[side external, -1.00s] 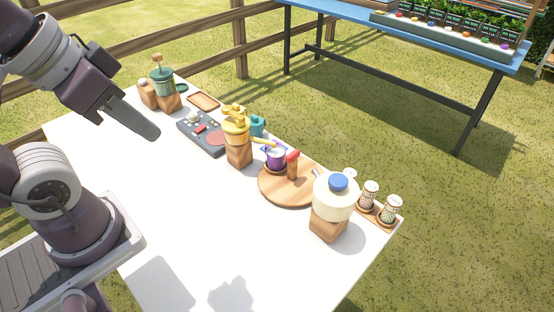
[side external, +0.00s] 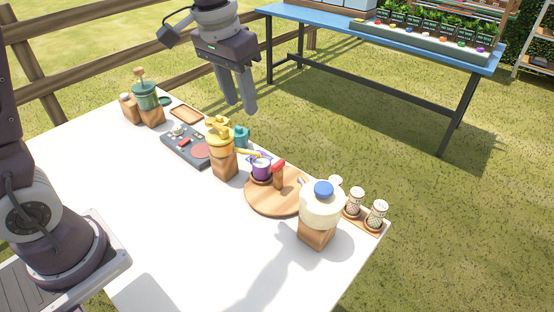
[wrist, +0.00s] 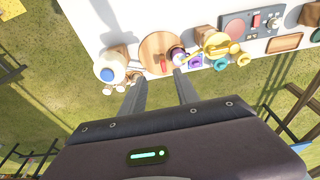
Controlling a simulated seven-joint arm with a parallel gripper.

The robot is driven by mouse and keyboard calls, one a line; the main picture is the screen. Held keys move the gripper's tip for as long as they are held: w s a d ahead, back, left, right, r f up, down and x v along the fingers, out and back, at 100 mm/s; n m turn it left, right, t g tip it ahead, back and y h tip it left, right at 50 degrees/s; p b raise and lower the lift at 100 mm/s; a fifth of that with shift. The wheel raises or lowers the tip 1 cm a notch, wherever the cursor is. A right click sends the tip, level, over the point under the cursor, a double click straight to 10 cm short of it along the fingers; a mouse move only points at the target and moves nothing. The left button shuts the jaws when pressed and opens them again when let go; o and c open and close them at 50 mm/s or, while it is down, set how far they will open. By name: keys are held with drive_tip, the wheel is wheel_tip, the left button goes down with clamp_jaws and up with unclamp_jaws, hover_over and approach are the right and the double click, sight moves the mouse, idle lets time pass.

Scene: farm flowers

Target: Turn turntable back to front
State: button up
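The turntable (side external: 262,202) is a round wooden disc on the white table, and it also shows in the wrist view (wrist: 150,44). A purple pot (side external: 261,171) stands at its back left edge. An upright wooden handle with a red top (side external: 278,170) rises from the disc. My gripper (side external: 242,110) hangs in the air above and behind the table's far edge, fingers down, apart from the turntable. In the wrist view the two fingers (wrist: 160,82) are spread with nothing between them. The white jar hides part of the disc's right side in the side view.
The white jar with a blue lid (side external: 322,205) stands on a wooden block right of the turntable. A yellow watering can (side external: 219,138) on a block stands to its left. Two shakers (side external: 366,208) sit at the right corner. The front of the white table (side external: 190,240) is clear.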

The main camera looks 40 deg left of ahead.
drive_tip(key=g, duration=0.2)
approach(278, 162)
wheel_tip(278, 162, down, 9)
drive_tip(key=shift+w+r, duration=0.1)
drive_tip(key=shift+r, duration=0.05)
drive_tip(key=shift+c, duration=0.3)
clamp_jaws()
idle(0.5)
